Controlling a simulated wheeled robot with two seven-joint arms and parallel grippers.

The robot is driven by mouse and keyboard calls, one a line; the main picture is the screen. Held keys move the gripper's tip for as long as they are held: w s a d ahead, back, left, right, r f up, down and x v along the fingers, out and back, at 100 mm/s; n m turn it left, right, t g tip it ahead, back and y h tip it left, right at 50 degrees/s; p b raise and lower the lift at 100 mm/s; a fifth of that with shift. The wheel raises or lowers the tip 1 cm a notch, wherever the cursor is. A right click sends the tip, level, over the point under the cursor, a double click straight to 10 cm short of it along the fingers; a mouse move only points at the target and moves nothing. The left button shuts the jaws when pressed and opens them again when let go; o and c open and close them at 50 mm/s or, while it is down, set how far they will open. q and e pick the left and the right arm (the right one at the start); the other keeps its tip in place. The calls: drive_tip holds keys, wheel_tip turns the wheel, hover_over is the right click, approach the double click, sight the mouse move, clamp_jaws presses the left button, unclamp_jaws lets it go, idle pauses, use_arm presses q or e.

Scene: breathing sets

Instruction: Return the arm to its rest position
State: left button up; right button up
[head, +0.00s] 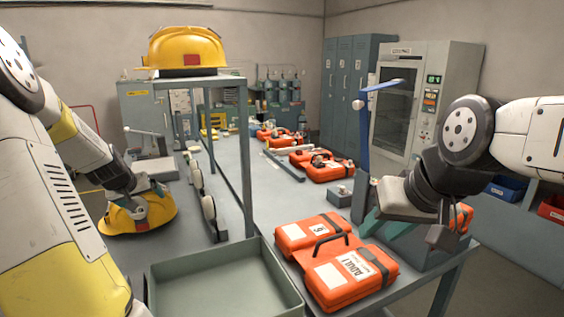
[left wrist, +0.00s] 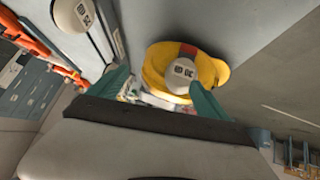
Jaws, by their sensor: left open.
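My left gripper (head: 140,192) is at the left, just above a yellow helmet (head: 152,222) on the table. In the left wrist view the teal fingers of my left gripper (left wrist: 160,92) are apart, and the yellow helmet (left wrist: 219,72) shows beyond them. A round pale disc (left wrist: 180,75) with dark markings lies on or in this helmet; I cannot tell whether a finger touches it. My right gripper (head: 388,226) is at the right, above the table edge, with teal fingers partly hidden by its own body; I cannot tell its opening.
A second yellow helmet (head: 187,48) sits on a raised grey shelf (head: 246,150). An empty green-grey tray (head: 222,280) is at the front. A blue post (head: 362,150) rises near my right gripper.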

use_arm(q)
drive_tip(key=s+d+r+m+g+h, duration=0.15)
drive_tip(key=s+d+r, duration=0.25)
drive_tip(key=d, duration=0.6)
drive_tip(key=s+d+r+m, duration=0.25)
drive_tip(key=d+r, duration=0.25)
drive_tip(key=d, duration=0.6)
drive_tip(key=s+d+r+m+h, duration=0.1)
drive_tip(key=s+d, duration=0.5)
drive_tip(key=s, duration=0.4)
drive_tip(key=s+d+r+m+h, duration=0.1)
drive_tip(key=s+d, duration=0.5)
drive_tip(key=s, duration=0.4)
drive_tip(key=shift+s+d+r+g+h, duration=0.15)
drive_tip(key=shift+d+r+g+h, duration=0.1)
drive_tip(key=shift+g+h, duration=0.1)
